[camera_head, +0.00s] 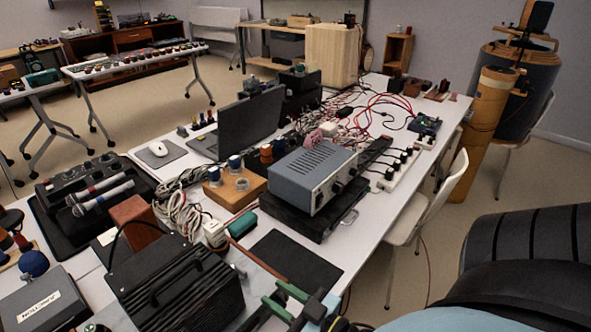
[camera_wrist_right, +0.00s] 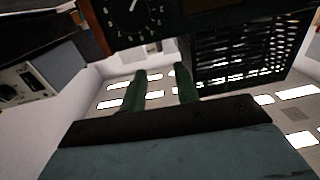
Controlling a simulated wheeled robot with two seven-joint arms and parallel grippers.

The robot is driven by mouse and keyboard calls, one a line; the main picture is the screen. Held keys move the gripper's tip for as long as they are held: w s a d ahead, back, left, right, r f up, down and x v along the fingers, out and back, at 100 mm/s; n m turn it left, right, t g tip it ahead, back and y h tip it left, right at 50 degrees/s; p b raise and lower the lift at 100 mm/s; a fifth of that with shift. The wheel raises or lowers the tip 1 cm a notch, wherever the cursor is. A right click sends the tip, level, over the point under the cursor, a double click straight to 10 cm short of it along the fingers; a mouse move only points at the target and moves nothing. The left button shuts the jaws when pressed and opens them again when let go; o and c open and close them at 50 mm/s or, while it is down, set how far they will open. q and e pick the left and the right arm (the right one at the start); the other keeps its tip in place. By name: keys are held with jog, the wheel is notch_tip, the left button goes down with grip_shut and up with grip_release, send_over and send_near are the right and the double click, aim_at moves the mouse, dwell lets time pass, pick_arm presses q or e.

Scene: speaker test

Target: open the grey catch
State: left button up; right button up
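I cannot pick out the grey catch with certainty. A small grey loop (camera_head: 349,217) sits at the side of the black case under the grey instrument, but I cannot tell whether it is the catch. My right gripper (camera_head: 277,296) is at the bottom of the head view, just right of a black grilled case (camera_head: 178,285). Its two green fingers also show in the right wrist view (camera_wrist_right: 160,76), apart with nothing between them. A black grille (camera_wrist_right: 240,55) and a numbered dial (camera_wrist_right: 130,15) lie beyond them. My left gripper is not in view.
The grey instrument (camera_head: 312,172) stands right of a wooden block (camera_head: 234,187). Tangled cables (camera_head: 180,210) lie behind the grilled case. A flat black mat (camera_head: 294,262) lies clear in front of my right gripper. A laptop (camera_head: 240,125) and a chair (camera_head: 425,212) stand farther off.

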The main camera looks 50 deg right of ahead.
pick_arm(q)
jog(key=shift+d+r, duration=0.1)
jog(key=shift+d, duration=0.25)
pick_arm(e)
jog(key=shift+s+d, duration=0.15)
jog(key=shift+s, duration=0.8)
jog(key=shift+s+d, duration=0.1)
jog(key=shift+s, duration=0.85)
